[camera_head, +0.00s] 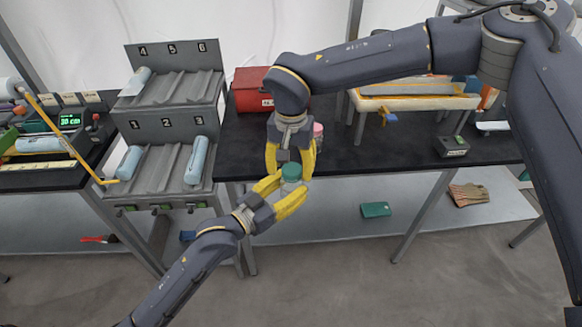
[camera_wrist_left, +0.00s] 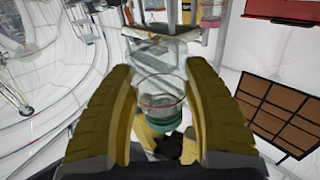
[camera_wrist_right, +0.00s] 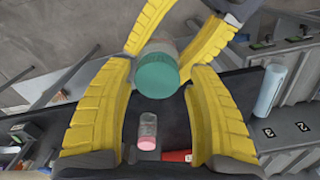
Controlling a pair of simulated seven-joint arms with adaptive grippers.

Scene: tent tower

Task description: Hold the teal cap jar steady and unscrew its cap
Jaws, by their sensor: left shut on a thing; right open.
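The teal cap jar is a clear jar with a round teal cap (camera_head: 291,171). My left gripper (camera_head: 285,190) is shut on the clear body of the jar (camera_wrist_left: 160,88) and holds it upright in the air, in front of the black table's edge. In the right wrist view the teal cap (camera_wrist_right: 157,75) shows between the fingers. My right gripper (camera_head: 291,170) points down from above with its fingers open on either side of the cap. It looks apart from the cap on both sides.
A pink-capped jar (camera_head: 318,131) stands on the black table (camera_head: 345,155) just behind my right gripper. A red box (camera_head: 252,90) is behind it. A grey rack (camera_head: 165,150) with pale blue rolls stands at the left. A teal box (camera_head: 375,209) lies on the lower shelf.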

